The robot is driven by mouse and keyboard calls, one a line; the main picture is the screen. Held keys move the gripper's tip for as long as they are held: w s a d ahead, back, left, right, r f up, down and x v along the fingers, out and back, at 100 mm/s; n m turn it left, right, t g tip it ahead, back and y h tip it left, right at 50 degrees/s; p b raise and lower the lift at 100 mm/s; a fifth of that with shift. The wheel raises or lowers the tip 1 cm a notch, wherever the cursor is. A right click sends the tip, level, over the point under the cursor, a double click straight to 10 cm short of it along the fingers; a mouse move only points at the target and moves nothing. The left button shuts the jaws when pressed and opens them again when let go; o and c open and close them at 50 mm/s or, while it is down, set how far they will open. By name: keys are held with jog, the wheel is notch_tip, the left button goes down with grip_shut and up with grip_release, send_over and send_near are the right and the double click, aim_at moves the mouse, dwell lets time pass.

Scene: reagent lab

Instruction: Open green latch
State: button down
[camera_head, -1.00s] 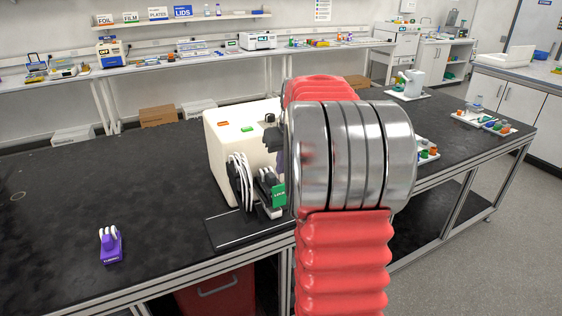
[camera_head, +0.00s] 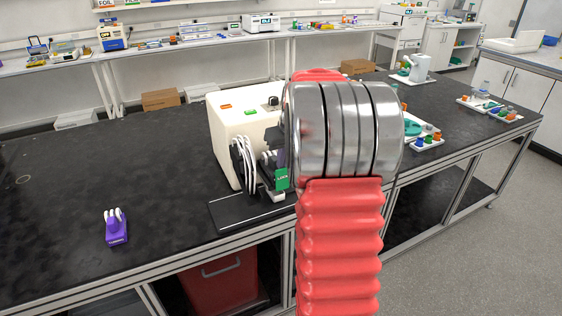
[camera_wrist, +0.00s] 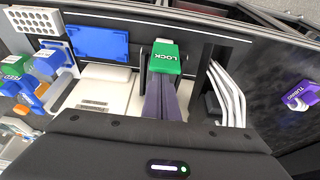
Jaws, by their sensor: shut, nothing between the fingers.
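The green latch, marked LOCK, (camera_head: 282,179) is on the front of a cream machine (camera_head: 226,130), partly hidden by my arm in the head view. In the wrist view the green latch (camera_wrist: 166,60) is near the top centre, at the end of a pale bar. My gripper (camera_wrist: 163,82) shows there as dark purple fingers, shut and empty, with the tips right at the latch's near edge. I cannot tell whether they touch it. In the head view the gripper is mostly hidden behind my arm.
White looped tubes (camera_head: 243,165) hang beside the latch. A purple tubing holder (camera_head: 116,231) stands on the open black bench at left. A tray with coloured caps (camera_head: 427,141) lies to the right. The wrist view shows a blue panel (camera_wrist: 98,43) left of the latch.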

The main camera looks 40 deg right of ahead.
jog(key=shift+s+t, duration=0.3)
